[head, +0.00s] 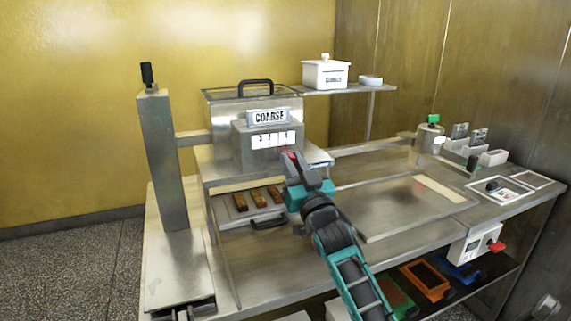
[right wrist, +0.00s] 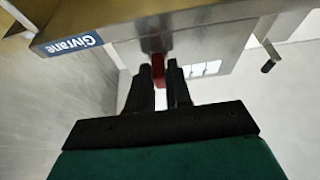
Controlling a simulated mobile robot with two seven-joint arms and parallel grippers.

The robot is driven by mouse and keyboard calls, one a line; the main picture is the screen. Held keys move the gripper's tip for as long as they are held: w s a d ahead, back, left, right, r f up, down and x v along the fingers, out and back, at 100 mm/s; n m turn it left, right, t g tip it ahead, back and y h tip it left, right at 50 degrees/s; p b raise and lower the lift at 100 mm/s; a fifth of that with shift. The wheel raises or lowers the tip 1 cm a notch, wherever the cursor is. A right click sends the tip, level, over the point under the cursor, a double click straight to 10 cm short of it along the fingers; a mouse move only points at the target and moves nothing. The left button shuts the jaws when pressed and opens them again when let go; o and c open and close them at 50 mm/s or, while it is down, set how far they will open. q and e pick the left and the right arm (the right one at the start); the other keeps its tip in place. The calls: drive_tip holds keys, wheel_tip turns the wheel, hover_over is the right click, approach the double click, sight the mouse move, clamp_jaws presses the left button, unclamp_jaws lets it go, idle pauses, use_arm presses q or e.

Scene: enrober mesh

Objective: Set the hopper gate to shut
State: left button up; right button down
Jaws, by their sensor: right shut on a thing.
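The hopper (head: 252,105) is a steel box with a black top handle and a COARSE plate (head: 268,117). A lower steel housing (head: 240,148) on its front carries a white numbered strip (head: 273,139). My right gripper (head: 291,160) is at the lower right of this housing. In the head view only a bit of red shows at the fingertips. The gate itself is not clearly visible. My left gripper is not in view.
A tray with brown bars (head: 240,203) lies below the hopper. A steel post with a black handle (head: 147,75) stands at left. A white box (head: 325,73) is on the upper shelf. A flat steel plate (head: 400,207) lies right of my arm. Coloured bins (head: 425,281) sit below.

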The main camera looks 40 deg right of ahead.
drive_tip(key=shift+d, duration=0.15)
drive_tip(key=c, duration=1.1)
unclamp_jaws()
drive_tip(key=shift+d, duration=0.15)
drive_tip(key=shift+s+f, duration=0.1)
drive_tip(key=shift+s+a+f, duration=0.2)
drive_tip(key=shift+s, duration=0.1)
drive_tip(key=shift+b+v, duration=0.65)
drive_tip(key=shift+v, duration=5.35)
drive_tip(key=shift+s+r, duration=0.1)
